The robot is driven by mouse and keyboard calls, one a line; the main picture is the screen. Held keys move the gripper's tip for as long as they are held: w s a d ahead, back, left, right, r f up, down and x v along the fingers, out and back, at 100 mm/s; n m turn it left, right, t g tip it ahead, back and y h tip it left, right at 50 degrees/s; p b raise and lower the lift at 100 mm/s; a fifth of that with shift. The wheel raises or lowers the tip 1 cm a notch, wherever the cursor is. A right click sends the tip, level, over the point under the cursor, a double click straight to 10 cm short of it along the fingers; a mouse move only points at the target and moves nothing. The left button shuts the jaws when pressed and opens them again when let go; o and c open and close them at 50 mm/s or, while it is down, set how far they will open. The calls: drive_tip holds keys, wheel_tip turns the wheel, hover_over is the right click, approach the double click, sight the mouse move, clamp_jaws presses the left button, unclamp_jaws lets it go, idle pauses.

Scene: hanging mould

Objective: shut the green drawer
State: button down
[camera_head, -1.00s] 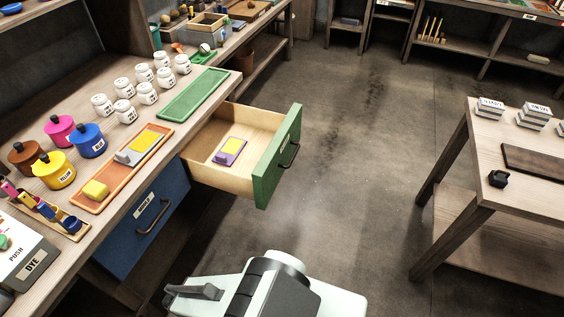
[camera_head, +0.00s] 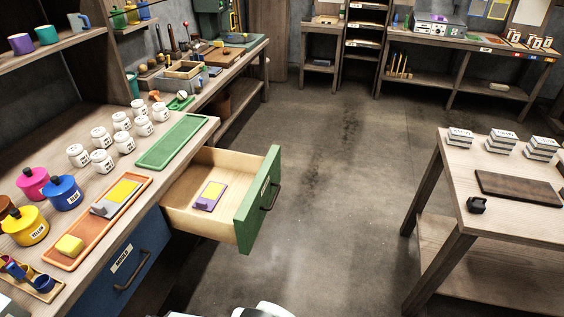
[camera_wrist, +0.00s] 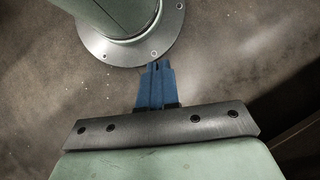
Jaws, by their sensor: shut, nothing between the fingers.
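The green drawer (camera_head: 258,200) stands pulled out from the workbench in the head view, its green front and dark handle (camera_head: 270,195) facing right.
A blue drawer (camera_head: 122,265) sits shut left of the green one. The bench top holds a green tray (camera_head: 172,141), an orange tray (camera_head: 62,259), white jars (camera_head: 101,137) and coloured pots. A side table (camera_head: 455,172) stands at right. The floor between is clear.

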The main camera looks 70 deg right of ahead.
drive_tip(key=w+d+r+m+t+y, duration=0.55)
drive_tip(key=w+d+r+m, duration=0.45)
drive_tip(key=w+d+r, duration=0.4)
drive_tip(key=w+d+r+m+t, duration=0.2)
drive_tip(key=d+r+m+t, duration=0.15)
drive_tip(key=d+r, duration=0.6)
drive_tip(key=w+d+r+m+t, duration=0.2)
drive_tip(key=d+r+t, duration=0.4)
drive_tip(key=d, duration=0.7)
drive_tip(key=s+d+r+h, duration=0.25)
drive_tip(key=s+d, duration=0.25)
drive_tip(key=d, duration=0.5)
drive_tip(key=s+d+r+h, duration=0.1)
drive_tip(key=s+d+h, duration=0.35)
drive_tip(key=d, duration=0.55)
drive_tip(key=s+d+r+h, duration=0.1)
drive_tip(key=s+d+h, duration=0.3)
drive_tip(key=d, duration=0.7)
drive_tip(key=s+d+n+g+h, duration=0.1)
drive_tip(key=s+d+n+g, duration=0.1)
drive_tip(key=s+d, duration=0.65)
drive_tip(key=s+d+n+g+h, duration=0.1)
drive_tip(key=s+d, duration=0.2)
drive_tip(key=s, duration=1)
drive_tip(key=w+d+f, duration=0.3)
drive_tip(key=w+f, duration=0.4)
drive_tip(key=w, duration=0.1)
drive_tip(key=shift+w+d+f, duration=0.3)
drive_tip(key=shift+d+f, duration=0.05)
